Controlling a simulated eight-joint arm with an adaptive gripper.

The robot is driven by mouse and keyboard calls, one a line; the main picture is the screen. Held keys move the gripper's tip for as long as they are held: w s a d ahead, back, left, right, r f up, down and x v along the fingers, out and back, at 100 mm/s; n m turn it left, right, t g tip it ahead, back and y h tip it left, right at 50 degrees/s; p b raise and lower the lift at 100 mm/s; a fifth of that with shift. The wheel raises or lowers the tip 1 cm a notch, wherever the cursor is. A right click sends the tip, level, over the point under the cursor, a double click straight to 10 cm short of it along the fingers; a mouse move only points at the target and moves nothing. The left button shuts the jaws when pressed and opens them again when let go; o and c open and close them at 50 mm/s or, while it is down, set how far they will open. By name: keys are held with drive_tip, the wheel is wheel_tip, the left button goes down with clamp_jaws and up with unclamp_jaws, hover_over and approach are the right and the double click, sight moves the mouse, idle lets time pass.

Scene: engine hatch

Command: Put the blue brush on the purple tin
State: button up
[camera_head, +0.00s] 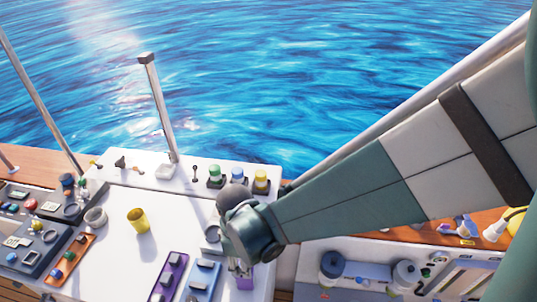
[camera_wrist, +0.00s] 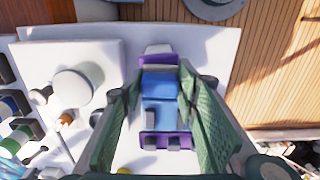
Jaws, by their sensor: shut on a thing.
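My gripper (camera_wrist: 160,100) has its two green fingers on either side of a blue blocky thing, the blue brush (camera_wrist: 160,84), and is shut on it. Purple parts, which look like the purple tin (camera_wrist: 165,140), show past both ends of the blue in the wrist view. I cannot tell whether brush and tin touch. In the head view a bit of purple (camera_head: 245,283) shows below my gripper (camera_head: 242,268) at the right of the white panel. The brush is hidden there by my wrist.
The white panel (camera_head: 120,215) carries a yellow cup (camera_head: 138,220), a purple switch block (camera_head: 168,277) and a blue switch block (camera_head: 203,279). Coloured knobs (camera_head: 215,176) stand along its back edge. Grey cylinders (camera_head: 332,265) stand to the right. Water lies beyond.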

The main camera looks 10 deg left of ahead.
drive_tip(key=shift+f, duration=0.15)
drive_tip(key=o, duration=0.9)
drive_tip(key=shift+r, duration=0.25)
wheel_tip(320, 180, up, 12)
idle(0.4)
drive_tip(key=shift+f, duration=0.1)
idle(0.8)
